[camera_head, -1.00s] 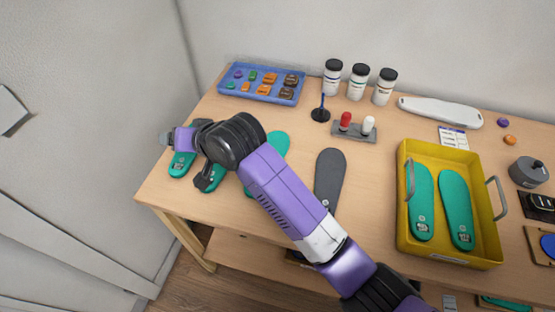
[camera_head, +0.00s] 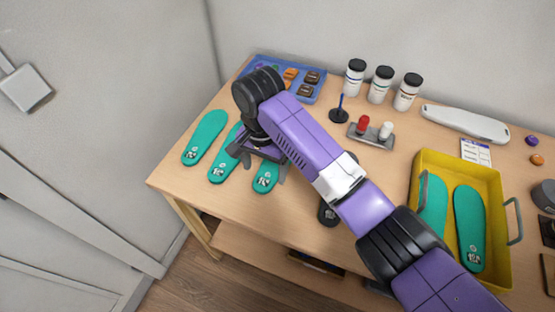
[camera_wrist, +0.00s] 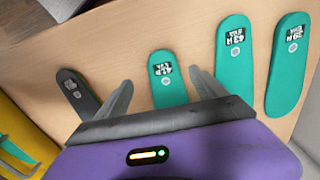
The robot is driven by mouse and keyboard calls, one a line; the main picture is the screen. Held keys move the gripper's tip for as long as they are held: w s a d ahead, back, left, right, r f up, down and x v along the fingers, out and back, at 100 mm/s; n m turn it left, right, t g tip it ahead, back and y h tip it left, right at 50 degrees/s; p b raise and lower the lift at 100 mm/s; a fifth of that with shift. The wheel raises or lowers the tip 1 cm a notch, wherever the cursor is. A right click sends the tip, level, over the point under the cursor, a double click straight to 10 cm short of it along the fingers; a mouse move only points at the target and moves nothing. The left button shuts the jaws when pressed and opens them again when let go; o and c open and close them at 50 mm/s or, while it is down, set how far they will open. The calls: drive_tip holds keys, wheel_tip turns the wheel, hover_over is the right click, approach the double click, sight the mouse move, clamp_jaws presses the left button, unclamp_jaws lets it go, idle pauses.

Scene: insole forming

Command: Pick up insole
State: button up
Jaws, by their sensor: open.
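Three green insoles lie side by side at the left of the table in the head view: a left one (camera_head: 204,138), a middle one (camera_head: 224,160) and a right one (camera_head: 265,178) partly hidden by my arm. A dark grey insole (camera_head: 327,214) lies further right, mostly hidden behind my arm. My gripper (camera_head: 259,166) is open over the right green insole. In the wrist view that insole (camera_wrist: 167,82) shows between the fingers of my gripper (camera_wrist: 160,92), with the grey insole (camera_wrist: 84,92) beside the left finger. I cannot tell the gripper's exact height; nothing is held.
A yellow bin (camera_head: 459,160) with two green insoles stands at the right. A blue tray (camera_head: 318,93) of small pieces, several bottles (camera_head: 380,84), a black stand (camera_head: 339,114) and a grey switch base (camera_head: 371,138) stand behind. The table's front left area is clear.

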sight(264, 180)
drive_tip(key=f, duration=0.3)
drive_tip(key=f+p, duration=0.1)
drive_tip(key=f, duration=0.1)
drive_tip(key=shift+w+a, duration=0.15)
drive_tip(key=shift+w, duration=0.15)
drive_tip(key=c, duration=1.5)
